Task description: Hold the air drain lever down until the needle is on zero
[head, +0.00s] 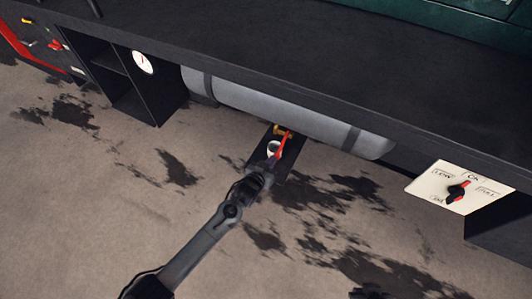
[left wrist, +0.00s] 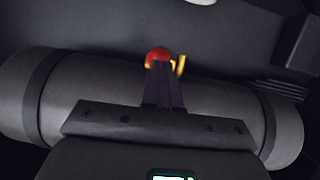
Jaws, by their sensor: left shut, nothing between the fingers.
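The air drain lever (head: 283,142) is red and sits on a brass valve (head: 283,130) below the grey air tank (head: 290,105). In the head view it slants down towards my left gripper (head: 270,163). In the left wrist view the lever's round red end (left wrist: 158,56) shows just beyond my shut fingertips (left wrist: 161,68), which partly hide it. The fingers hold nothing; I cannot tell whether they touch the lever. A white round gauge (head: 143,62) with a red needle is at the upper left; its reading is too small to tell.
A white dial panel (head: 440,178) with a black and red knob is at the right. A dark open shelf (head: 110,75) is at the left. The stained floor in front is clear.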

